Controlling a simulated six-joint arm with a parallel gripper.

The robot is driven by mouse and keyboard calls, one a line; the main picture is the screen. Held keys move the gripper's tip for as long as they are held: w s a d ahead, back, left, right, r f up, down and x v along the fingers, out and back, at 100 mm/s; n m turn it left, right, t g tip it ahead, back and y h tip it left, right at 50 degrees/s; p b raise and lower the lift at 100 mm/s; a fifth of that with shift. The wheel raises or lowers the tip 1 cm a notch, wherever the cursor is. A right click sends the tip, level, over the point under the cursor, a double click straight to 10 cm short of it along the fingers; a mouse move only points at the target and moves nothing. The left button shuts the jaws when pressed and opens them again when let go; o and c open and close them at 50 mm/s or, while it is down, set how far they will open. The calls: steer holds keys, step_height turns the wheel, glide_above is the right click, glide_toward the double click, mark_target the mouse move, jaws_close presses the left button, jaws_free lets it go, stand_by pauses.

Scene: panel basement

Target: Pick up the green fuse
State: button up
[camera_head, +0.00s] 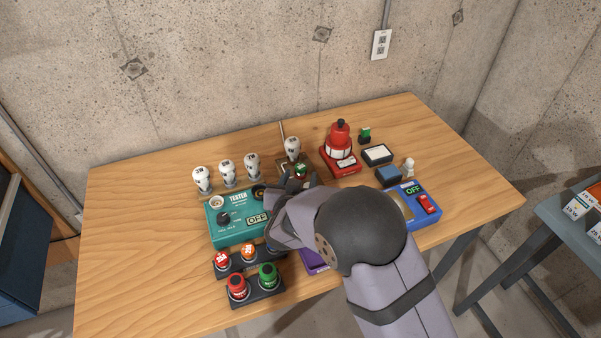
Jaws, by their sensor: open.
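A green capped cylinder (268,274), which looks like a fuse, stands upright in the front dark rack (258,298), right of a red one (237,287). A smaller green-topped piece (301,170) stands beside my gripper's tip; I cannot tell whether it is also a fuse. My gripper (293,184) is open over the middle of the table, behind and right of the front rack. Its fingers are small and dark here, and my arm hides part of the table below.
A teal tester (232,236) stands left of my gripper, with several white bulbs (228,172) behind. A second rack holds red (221,260) and orange (248,252) pieces. A red lamp (339,145) and blue device (425,211) stand right. The table's left side is clear.

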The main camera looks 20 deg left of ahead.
mark_target(300, 169)
steer(key=shift+s+a, duration=0.1)
steer(key=shift+a, duration=0.1)
steer(key=shift+p+x, duration=0.4)
steer(key=shift+x, duration=0.7)
steer(key=shift+w+a+f+p, duration=0.15)
steer(key=shift+w+a+p, duration=0.05)
steer(key=shift+w+p, duration=0.45)
steer(key=shift+p+x, duration=0.7)
steer(key=shift+x, duration=1.25)
steer(key=shift+s+a, duration=0.1)
steer(key=shift+a, duration=0.05)
steer(key=c, duration=1.1)
